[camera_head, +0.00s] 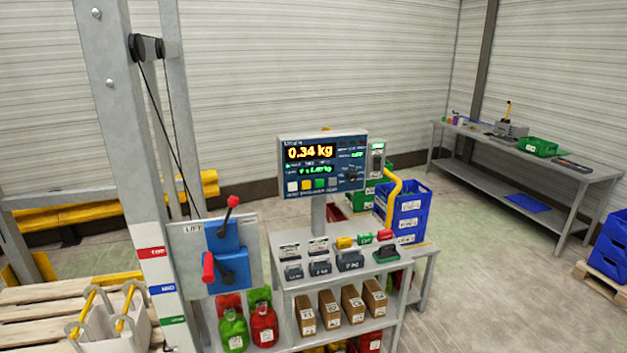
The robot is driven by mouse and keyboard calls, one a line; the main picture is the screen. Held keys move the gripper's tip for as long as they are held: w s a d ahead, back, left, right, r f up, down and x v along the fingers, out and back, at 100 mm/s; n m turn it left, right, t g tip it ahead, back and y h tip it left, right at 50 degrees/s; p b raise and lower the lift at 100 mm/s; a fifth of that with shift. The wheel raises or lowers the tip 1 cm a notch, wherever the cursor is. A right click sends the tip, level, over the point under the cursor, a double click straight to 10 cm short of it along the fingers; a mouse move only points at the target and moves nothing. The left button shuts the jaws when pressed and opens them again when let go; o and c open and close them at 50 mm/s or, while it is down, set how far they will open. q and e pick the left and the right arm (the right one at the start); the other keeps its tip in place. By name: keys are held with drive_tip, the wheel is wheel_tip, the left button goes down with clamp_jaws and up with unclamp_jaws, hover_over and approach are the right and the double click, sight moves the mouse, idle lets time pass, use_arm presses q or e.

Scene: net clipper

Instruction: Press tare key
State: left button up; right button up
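The scale's dark blue indicator panel (322,163) stands on a grey post above a small grey bench, near the middle of the head view. Its orange display (309,153) reads 0.34 kg, with a smaller green line below. A row of small coloured keys (312,184), white, yellow, green and blue-grey, runs along the lower left of the panel. The key labels are too small to read, so I cannot tell which is the tare key. Neither of my grippers shows in this view.
A lift post with a blue lever box (224,252) and red-knobbed levers stands left of the panel. The bench (300,282) carries weights, with boxes and jugs below. Blue crates (408,212) stand behind it. A worktable (580,171) is at the right, with open floor between.

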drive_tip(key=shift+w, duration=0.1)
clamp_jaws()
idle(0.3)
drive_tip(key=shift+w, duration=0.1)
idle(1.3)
